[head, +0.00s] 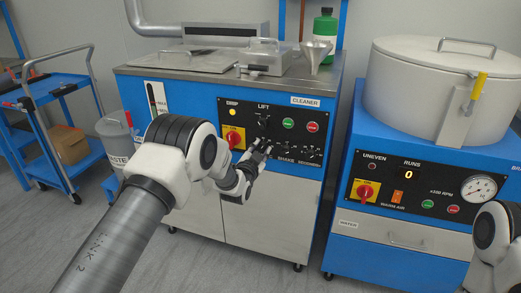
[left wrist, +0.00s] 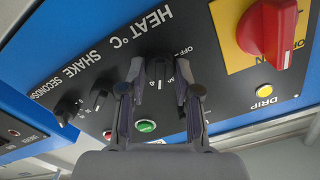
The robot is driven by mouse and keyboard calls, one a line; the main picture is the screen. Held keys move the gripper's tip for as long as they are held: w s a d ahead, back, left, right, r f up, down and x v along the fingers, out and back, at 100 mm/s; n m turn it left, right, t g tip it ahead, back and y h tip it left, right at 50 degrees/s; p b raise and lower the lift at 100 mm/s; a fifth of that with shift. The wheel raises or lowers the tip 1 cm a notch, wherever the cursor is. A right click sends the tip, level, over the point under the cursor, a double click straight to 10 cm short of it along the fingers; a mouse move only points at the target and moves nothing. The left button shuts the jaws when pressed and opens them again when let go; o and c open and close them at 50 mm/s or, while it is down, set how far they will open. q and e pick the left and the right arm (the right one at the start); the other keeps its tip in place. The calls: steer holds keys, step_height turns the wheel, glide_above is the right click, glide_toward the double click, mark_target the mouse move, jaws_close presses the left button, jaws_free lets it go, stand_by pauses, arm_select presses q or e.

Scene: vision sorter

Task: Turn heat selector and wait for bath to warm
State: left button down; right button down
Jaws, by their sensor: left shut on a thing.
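The heat selector (left wrist: 160,72) is a black knob on the dark panel of the cleaner (head: 185,118), under the label HEAT °C in the upside-down left wrist view. My left gripper (left wrist: 160,88) has one finger on each side of it and is shut on it. In the head view, my left gripper (head: 258,152) reaches the panel and hides the knob and its label. An OFF mark shows beside the knob, but I cannot tell its exact setting. The bath's inside is hidden under the lid (head: 185,62). Only part of my right arm shows; its gripper is out of view.
Near the knob are a red-and-yellow main switch (head: 235,137), a yellow DRIP lamp (head: 233,112), green and red buttons, and the shake (left wrist: 102,98) and seconds knobs. A spinner machine (head: 440,90) stands right; a blue cart (head: 62,88) and bin (head: 118,140) stand left.

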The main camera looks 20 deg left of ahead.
arm_select(q)
steer(key=shift+m, duration=1.2)
steer(key=c, duration=0.8)
jaws_free()
steer(key=shift+d, duration=0.1)
steer(key=shift+c, duration=0.2)
steer(key=s, duration=1.2)
steer(key=shift+a, duration=0.25)
